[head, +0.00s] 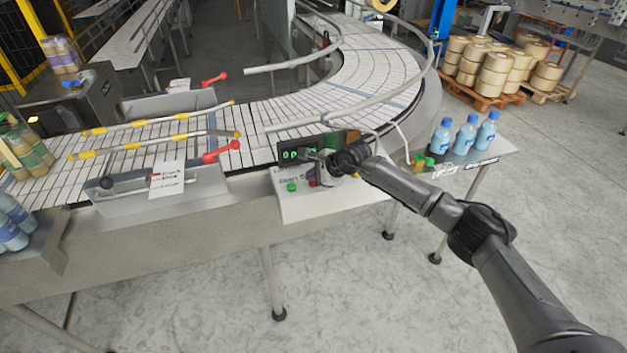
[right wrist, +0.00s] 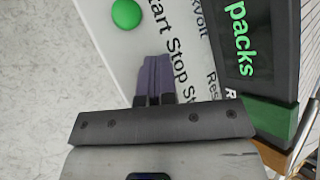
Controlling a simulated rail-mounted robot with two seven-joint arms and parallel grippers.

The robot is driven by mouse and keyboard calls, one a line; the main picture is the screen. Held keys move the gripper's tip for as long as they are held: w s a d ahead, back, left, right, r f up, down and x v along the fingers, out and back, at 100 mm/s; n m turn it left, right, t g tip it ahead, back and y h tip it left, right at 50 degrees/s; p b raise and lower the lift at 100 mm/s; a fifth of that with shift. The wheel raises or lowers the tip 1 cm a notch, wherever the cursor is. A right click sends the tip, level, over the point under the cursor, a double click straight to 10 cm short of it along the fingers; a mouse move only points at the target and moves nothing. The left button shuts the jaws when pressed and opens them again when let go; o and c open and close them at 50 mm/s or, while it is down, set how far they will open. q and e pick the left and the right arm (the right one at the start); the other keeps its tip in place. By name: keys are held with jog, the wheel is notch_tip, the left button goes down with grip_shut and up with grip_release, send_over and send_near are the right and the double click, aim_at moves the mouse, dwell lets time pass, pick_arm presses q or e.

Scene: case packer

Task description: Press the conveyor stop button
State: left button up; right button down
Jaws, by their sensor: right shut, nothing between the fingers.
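The control box (head: 335,199) stands at the front edge of the conveyor. Its white sloped face carries a green button (head: 291,187), which also shows in the right wrist view (right wrist: 126,14). The printed words "Start" and "Stop" (right wrist: 180,60) show in the right wrist view. My right gripper (head: 312,172) is over the panel, right of the green button. In the right wrist view its closed fingertips (right wrist: 155,62) lie in front of the panel beside the lettering, with nothing held. The stop button is not clearly seen; the gripper hides part of the panel. I cannot tell whether the fingertips touch it.
A dark display (head: 297,154) with green characters stands behind the panel. Blue bottles (head: 466,136) stand on a side table to the right. Red-knobbed guide rails (head: 215,153) cross the conveyor on the left. The floor in front is clear.

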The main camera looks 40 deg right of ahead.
aim_at(313, 182)
jog(key=shift+r+p, duration=0.35)
jog(key=shift+r, duration=0.45)
jog(key=shift+r, duration=0.1)
jog(key=shift+r+p, duration=0.35)
jog(key=shift+r, duration=0.15)
jog(key=shift+r+p, duration=1.05)
jog(key=shift+r, duration=0.9)
